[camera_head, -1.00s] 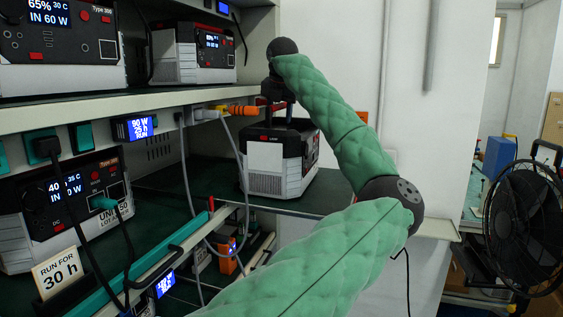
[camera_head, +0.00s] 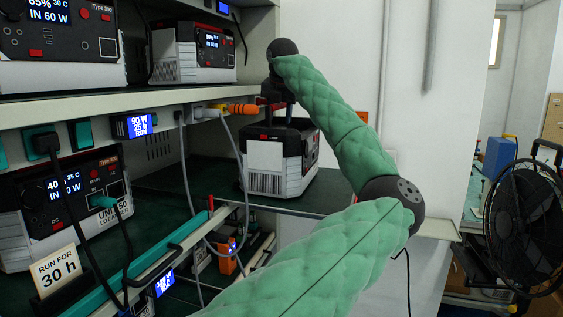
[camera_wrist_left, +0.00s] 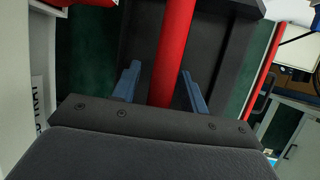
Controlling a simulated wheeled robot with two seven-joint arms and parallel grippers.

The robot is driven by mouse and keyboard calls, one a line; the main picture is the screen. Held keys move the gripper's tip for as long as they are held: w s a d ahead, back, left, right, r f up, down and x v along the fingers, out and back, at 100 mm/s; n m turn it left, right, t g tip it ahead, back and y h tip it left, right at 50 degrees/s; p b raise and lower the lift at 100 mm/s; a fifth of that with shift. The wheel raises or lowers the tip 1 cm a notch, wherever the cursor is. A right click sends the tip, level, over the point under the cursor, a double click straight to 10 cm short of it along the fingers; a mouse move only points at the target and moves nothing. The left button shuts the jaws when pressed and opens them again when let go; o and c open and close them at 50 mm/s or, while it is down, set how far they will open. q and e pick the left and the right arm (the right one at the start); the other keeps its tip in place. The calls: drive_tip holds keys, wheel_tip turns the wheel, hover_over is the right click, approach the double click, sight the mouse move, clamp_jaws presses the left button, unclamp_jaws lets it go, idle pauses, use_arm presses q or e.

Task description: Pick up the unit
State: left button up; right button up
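The unit (camera_head: 280,168) is a white and black box with red trim and a top handle. It sits upright at the right end of the middle shelf. Its red handle bar (camera_wrist_left: 174,50) shows in the left wrist view. My left gripper (camera_head: 278,112) is above the unit at its handle. In the left wrist view its two blue-grey fingers (camera_wrist_left: 158,86) stand apart on either side of the red bar, with a clear gap on the left side. The fingertips are partly hidden in the head view. My right gripper is not in view.
Other power units stand on the upper shelf (camera_head: 110,100) and at the left of the middle shelf (camera_head: 165,190). Grey and black cables hang left of the unit, and an orange plug (camera_head: 243,109) is close to my gripper. A black fan (camera_head: 525,225) stands at the right.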

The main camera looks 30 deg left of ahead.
use_arm(q)
clamp_jaws()
idle(1.1)
drive_tip(key=shift+r, duration=0.2)
